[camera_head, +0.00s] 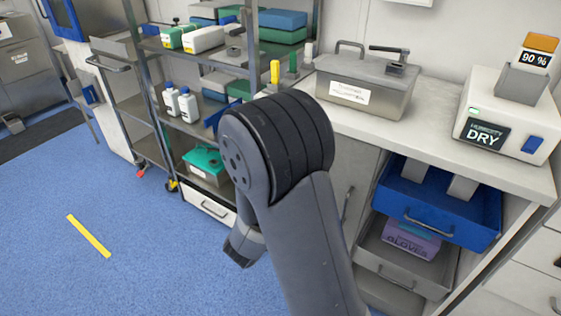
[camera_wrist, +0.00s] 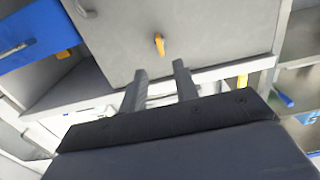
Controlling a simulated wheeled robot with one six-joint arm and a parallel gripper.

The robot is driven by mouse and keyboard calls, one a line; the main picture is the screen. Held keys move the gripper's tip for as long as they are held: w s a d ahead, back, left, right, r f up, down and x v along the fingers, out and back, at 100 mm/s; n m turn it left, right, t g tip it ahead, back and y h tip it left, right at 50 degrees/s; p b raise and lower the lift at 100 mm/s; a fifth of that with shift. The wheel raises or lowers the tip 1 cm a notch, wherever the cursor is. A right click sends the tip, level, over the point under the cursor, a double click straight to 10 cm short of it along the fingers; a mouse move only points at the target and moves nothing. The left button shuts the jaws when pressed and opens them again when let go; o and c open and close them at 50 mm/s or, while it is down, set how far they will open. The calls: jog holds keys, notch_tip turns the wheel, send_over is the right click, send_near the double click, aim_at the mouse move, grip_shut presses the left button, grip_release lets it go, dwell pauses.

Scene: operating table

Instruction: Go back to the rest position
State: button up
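My arm stands in the middle of the head view, with its large grey joint in front of the shelving and counter. My gripper is mostly hidden behind the arm in the head view; a grey part of the arm's end shows low at its left. In the wrist view my gripper (camera_wrist: 160,85) shows two grey fingers standing apart, with nothing between them. Beyond the fingertips is a grey cabinet front (camera_wrist: 205,35) with an orange handle-like piece (camera_wrist: 159,44). The fingers do not visibly hold anything.
A counter (camera_head: 440,140) carries a metal box (camera_head: 365,85) and a humidity device (camera_head: 510,115). Below it is an open blue drawer (camera_head: 440,205).

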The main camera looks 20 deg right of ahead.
jog(key=b+x, duration=0.1)
jog(key=x, duration=0.9)
jog(key=shift+w+d, duration=0.25)
jog(key=shift+d, duration=0.05)
jog(key=shift+a, duration=0.1)
jog(key=p+v, duration=0.1)
jog(key=v, duration=1)
jog(key=w+d+m+b, duration=0.6)
jog(key=d+m+b, duration=0.2)
jog(key=m+b, duration=0.9)
jog(key=shift+w+d+m, duration=0.35)
jog(key=shift+d+m, duration=0.05)
jog(key=shift+m, duration=0.2)
